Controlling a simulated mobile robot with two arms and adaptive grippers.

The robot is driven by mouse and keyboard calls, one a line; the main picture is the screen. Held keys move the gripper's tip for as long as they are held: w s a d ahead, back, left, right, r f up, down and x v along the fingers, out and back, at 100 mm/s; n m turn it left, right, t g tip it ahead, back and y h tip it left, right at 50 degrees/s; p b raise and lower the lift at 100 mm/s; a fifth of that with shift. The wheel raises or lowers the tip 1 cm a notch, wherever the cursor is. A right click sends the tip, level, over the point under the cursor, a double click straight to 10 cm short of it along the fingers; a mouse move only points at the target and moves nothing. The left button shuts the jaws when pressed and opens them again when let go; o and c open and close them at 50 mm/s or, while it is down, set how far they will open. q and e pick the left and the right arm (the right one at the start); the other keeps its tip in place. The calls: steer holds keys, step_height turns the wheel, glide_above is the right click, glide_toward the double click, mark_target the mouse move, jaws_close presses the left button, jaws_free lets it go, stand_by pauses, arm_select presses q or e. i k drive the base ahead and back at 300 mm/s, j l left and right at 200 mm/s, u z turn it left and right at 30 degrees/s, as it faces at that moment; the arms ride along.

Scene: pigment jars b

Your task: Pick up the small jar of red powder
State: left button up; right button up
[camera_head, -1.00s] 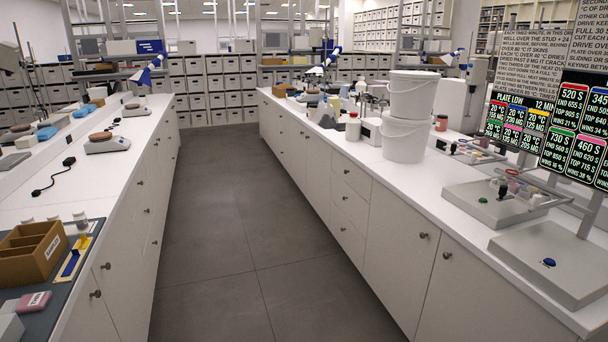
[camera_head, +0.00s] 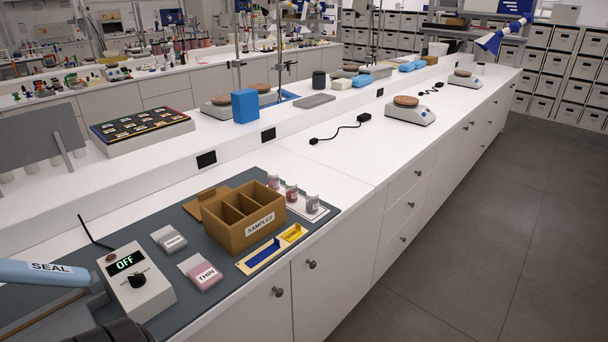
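Three small jars with pale caps stand in a row on a white card at the right end of the grey mat, just behind and right of the samples box. The back jar (camera_head: 273,182) looks pinkish red, the middle jar (camera_head: 291,192) looks darker red, and the front jar (camera_head: 312,202) looks greyish. Labels cover part of each, and the box hides a little of the back one.
The open cardboard samples box (camera_head: 240,217) stands beside the jars. A yellow tray with a blue piece (camera_head: 264,256) lies in front. A control box reading OFF (camera_head: 135,282) and a blue sealer bar (camera_head: 45,272) are at left.

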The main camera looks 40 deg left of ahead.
mark_target(291, 189)
steer(key=i+u, duration=0.1)
steer(key=i, duration=0.95)
steer(key=i+l+u, duration=0.1)
steer(key=i, duration=0.9)
steer(key=i+u, duration=0.25)
steer(key=u, duration=0.2)
steer(key=i+u, duration=0.25)
steer(key=u, duration=0.2)
steer(key=i+l+u, duration=0.25)
steer(key=u, duration=0.2)
steer(key=i+l+u, duration=0.2)
steer(key=u, duration=0.25)
